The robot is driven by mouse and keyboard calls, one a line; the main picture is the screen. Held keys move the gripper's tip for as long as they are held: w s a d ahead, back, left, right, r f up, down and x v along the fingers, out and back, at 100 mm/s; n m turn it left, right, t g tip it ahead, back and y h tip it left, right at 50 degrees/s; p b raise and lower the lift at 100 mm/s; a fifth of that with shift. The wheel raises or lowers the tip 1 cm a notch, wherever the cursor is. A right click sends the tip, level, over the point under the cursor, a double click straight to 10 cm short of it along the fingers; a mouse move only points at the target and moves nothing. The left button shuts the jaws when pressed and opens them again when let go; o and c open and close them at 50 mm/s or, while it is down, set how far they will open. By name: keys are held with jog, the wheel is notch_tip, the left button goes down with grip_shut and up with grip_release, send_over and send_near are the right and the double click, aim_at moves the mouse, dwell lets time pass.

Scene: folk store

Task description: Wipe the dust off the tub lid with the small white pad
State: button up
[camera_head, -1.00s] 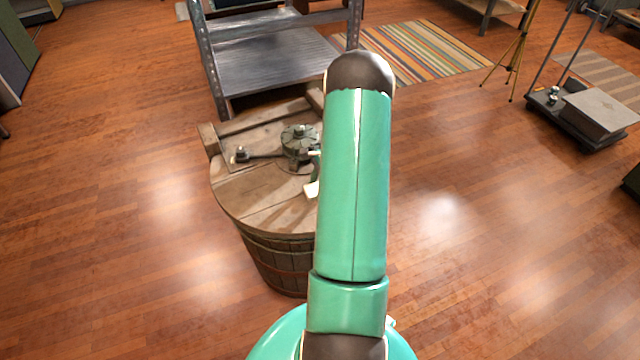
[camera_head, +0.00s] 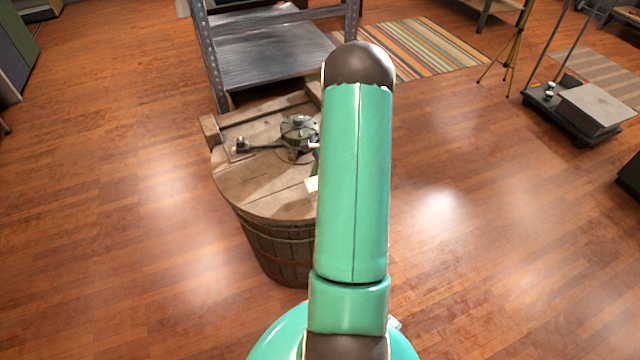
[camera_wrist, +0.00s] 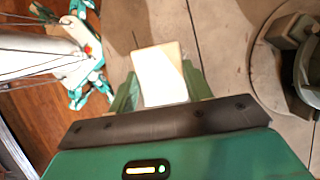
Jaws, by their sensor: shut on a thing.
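The wooden tub (camera_head: 275,245) stands on the floor ahead of me, with its round plank lid (camera_head: 255,190) on top. Metal fittings with a round knob (camera_head: 299,131) sit on the lid's far half. In the wrist view my gripper (camera_wrist: 160,92) is shut on the small white pad (camera_wrist: 160,72), over the pale planks of the lid (camera_wrist: 222,45). I cannot tell whether the pad touches the wood. In the head view my green arm hides the gripper and the lid's right side; only a sliver of the pad (camera_head: 312,184) shows. I cannot make out dust clearly.
A metal shelf rack (camera_head: 270,60) stands close behind the tub. A striped rug (camera_head: 425,50), a yellow tripod (camera_head: 513,50) and a low cart with a box (camera_head: 595,108) lie to the right. The floor left of the tub is clear. The metal base (camera_wrist: 290,60) is near the gripper's right.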

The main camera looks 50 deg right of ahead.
jog(key=shift+d+r, duration=0.2)
jog(key=shift+r, duration=2.65)
